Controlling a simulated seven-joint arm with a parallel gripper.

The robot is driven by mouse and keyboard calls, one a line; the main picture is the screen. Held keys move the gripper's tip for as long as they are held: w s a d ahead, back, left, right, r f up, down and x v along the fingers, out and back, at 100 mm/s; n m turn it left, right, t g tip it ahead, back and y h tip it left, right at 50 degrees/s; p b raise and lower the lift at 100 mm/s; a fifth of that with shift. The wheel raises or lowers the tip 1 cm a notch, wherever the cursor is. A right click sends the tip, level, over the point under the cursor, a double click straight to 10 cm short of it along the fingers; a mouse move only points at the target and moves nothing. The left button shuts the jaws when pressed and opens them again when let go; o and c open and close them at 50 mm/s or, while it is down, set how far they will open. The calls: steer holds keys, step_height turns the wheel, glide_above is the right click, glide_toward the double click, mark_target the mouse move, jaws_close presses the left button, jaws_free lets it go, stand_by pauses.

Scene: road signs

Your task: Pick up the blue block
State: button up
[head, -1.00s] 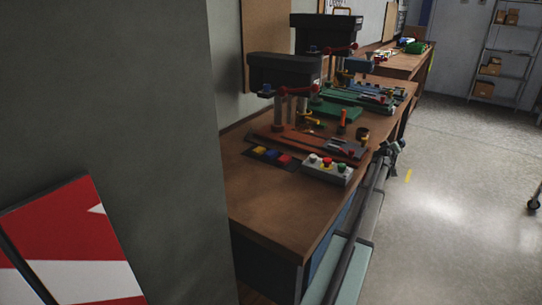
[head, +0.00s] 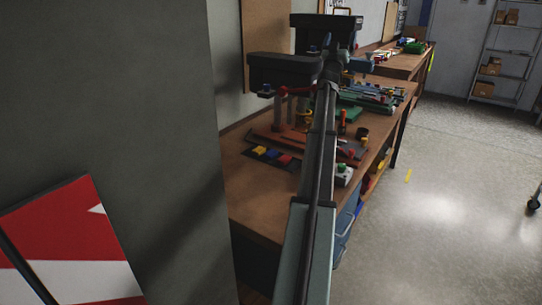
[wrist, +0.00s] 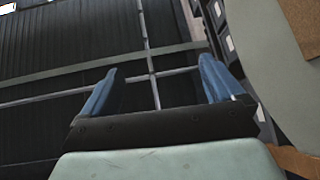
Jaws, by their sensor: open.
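Two drill presses (head: 284,70) stand on the wooden bench (head: 250,205). A button box (head: 343,174) is partly hidden behind my arm. A grey wall or pillar (head: 160,130) closes off the left, with a red-and-white sign (head: 75,240) before it. Open floor (head: 440,220) lies right.

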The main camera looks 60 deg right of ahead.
steer(key=w+a+m, duration=0.2)
steer(key=w+a, duration=0.4)
steer(key=w, duration=0.6)
steer(key=w+a+f+t+y, duration=0.45)
steer(key=w+a+f, duration=0.2)
steer(key=w, duration=0.25)
steer(key=w+a+f+m+t+y, duration=0.1)
steer(key=w+a+f+t+y, duration=0.2)
steer(key=w+a+f+y, duration=0.45)
steer(key=w+a+f+t+y, duration=0.35)
steer(key=w+f, duration=0.25)
steer(key=w, duration=0.4)
steer(key=n+g+y, duration=0.9)
steer(key=n+y, duration=0.1)
steer(key=n, duration=0.7)
glide_toward(271, 152)
steer(key=shift+w+a+f, duration=0.2)
steer(key=shift+w+f, duration=0.95)
steer(key=shift+w, duration=0.1)
steer(key=shift+s+f+x, duration=0.1)
steer(key=shift+s+x, duration=0.05)
steer(key=shift+x, duration=1.15)
steer(key=shift+s+f+x, duration=0.1)
steer(key=shift+s+x, duration=0.1)
steer(key=shift+x, duration=1.1)
steer(key=shift+d, duration=0.2)
